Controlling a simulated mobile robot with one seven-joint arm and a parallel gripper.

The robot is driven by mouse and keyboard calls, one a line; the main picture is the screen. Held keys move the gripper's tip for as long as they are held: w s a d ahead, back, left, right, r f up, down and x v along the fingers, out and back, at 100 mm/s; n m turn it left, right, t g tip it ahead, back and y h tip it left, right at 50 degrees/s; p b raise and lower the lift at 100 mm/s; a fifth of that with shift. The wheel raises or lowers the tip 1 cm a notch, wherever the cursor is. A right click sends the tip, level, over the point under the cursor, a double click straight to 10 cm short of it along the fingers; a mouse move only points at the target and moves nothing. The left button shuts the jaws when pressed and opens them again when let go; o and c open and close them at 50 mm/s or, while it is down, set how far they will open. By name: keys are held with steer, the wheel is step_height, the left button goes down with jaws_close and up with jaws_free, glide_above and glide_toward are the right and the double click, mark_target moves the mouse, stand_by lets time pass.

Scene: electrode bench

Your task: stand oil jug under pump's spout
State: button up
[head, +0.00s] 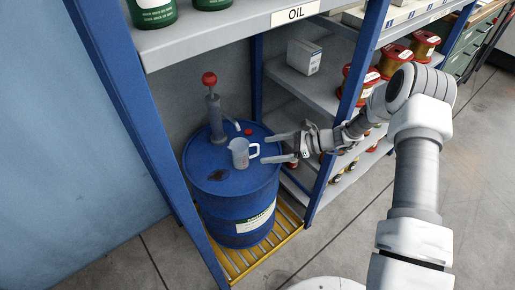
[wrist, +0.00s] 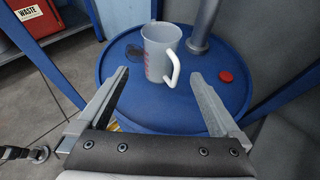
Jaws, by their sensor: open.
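The oil jug (head: 239,154) is a translucent white measuring jug with a handle. It stands upright on top of the blue drum (head: 233,205), in front of the pump. The pump (head: 215,115) has a grey body, a red knob on top and a thin spout (head: 231,116) slanting down to the right. The jug looks beside the spout, nearer the drum's front. My gripper (head: 272,149) is open and empty, just right of the jug. In the wrist view the jug (wrist: 162,52) lies ahead, between and beyond the open fingers (wrist: 157,88), its handle toward the lower right.
A red cap (wrist: 226,76) lies on the drum top near the pump. The drum stands on a yellow grate (head: 270,245) between blue shelf posts (head: 140,125). A shelf labelled OIL (head: 270,32) overhangs it. Spools (head: 395,55) fill the right shelves.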

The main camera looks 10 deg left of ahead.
steer(key=shift+d+r, duration=0.2)
steer(key=shift+d, duration=0.3)
steer(key=shift+r, duration=0.1)
steer(key=s+d+r+n+h, duration=0.4)
steer(key=s+r+n, duration=0.1)
steer(key=r, duration=0.6)
steer(key=s+d+r+n+h, duration=0.35)
steer(key=s+r+n, duration=0.25)
steer(key=r, duration=0.5)
steer(key=s+d+r+n+t+h, duration=0.3)
steer(key=s+d, duration=0.3)
steer(key=s, duration=0.2)
steer(key=s+d+r+n+t+h, duration=0.3)
steer(key=s+d+r, duration=0.3)
steer(key=s+d, duration=0.1)
steer(key=shift+s+r+n, duration=0.25)
steer(key=shift+s+n, duration=0.15)
steer(key=shift+s, duration=0.3)
